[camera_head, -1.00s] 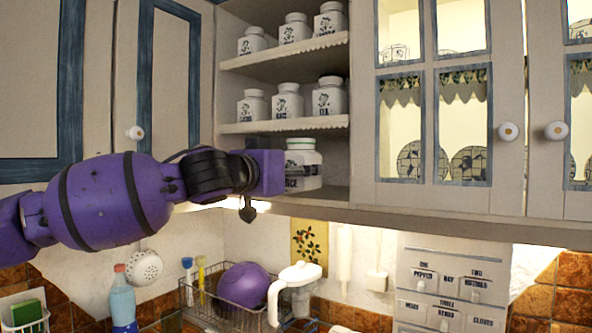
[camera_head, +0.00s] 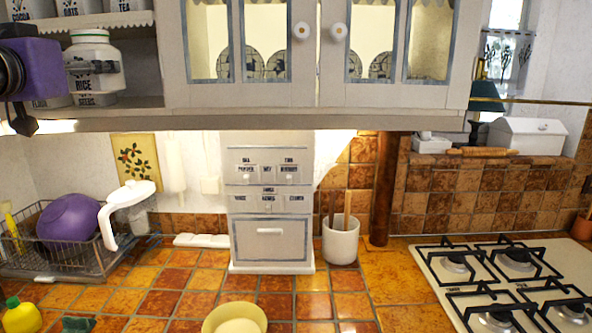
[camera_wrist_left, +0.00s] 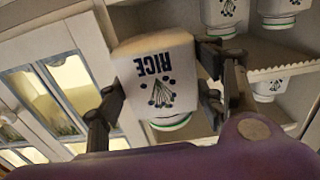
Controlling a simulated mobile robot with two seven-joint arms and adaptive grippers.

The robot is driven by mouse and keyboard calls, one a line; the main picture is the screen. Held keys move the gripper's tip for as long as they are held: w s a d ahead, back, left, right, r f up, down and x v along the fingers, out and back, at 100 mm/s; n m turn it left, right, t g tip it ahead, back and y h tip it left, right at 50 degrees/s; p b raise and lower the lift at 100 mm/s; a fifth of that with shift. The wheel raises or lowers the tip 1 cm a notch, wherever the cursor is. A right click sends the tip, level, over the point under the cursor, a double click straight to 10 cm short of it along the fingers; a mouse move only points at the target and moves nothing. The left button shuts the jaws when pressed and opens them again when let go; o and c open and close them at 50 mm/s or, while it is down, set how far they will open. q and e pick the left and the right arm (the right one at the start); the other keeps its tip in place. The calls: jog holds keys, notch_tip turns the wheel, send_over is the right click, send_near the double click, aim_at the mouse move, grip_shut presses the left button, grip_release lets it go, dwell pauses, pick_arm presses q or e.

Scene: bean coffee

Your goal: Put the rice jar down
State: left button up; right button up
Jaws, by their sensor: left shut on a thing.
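The white rice jar (camera_head: 95,50) has a green-ringed lid and a RICE label. It is upright at the open shelf unit, at the upper left of the head view. My left gripper (camera_head: 96,68) is shut on its body. In the left wrist view the jar (camera_wrist_left: 160,82) appears upside down, with a finger on each side of it; the gripper (camera_wrist_left: 158,95) spans its body. The jar looks in front of the lowest shelf. Whether its base touches anything is unclear. My right gripper is not in view.
The tiled counter (camera_head: 185,285) has clear room before the small drawer cabinet (camera_head: 271,240). A yellow bowl (camera_head: 235,318), utensil pot (camera_head: 341,243), dish rack (camera_head: 60,262) and stove (camera_head: 500,262) stand around.

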pick_arm(q)
jog(key=shift+s+d+r, duration=0.1)
jog(key=shift+d+r, duration=0.15)
jog(key=d+f+m+h, duration=0.15)
jog(key=d+f, duration=0.25)
jog(key=f, duration=0.9)
jog(key=d+f+m+h, duration=0.15)
jog(key=d+f, duration=0.35)
jog(key=f, duration=0.7)
jog(key=s+d+f+n+y, duration=0.1)
jog(key=s+d+f, duration=0.5)
jog(key=f, duration=0.5)
jog(key=s+d+f+n+y, duration=0.1)
jog(key=s+d+f, duration=0.5)
jog(key=s+f, duration=0.4)
notch_tip(320, 180, down, 2)
jog(key=shift+s+d+n+y, duration=0.15)
jog(key=shift+s+n+y, duration=0.15)
jog(key=shift+n, duration=0.1)
jog(key=shift+w, duration=0.1)
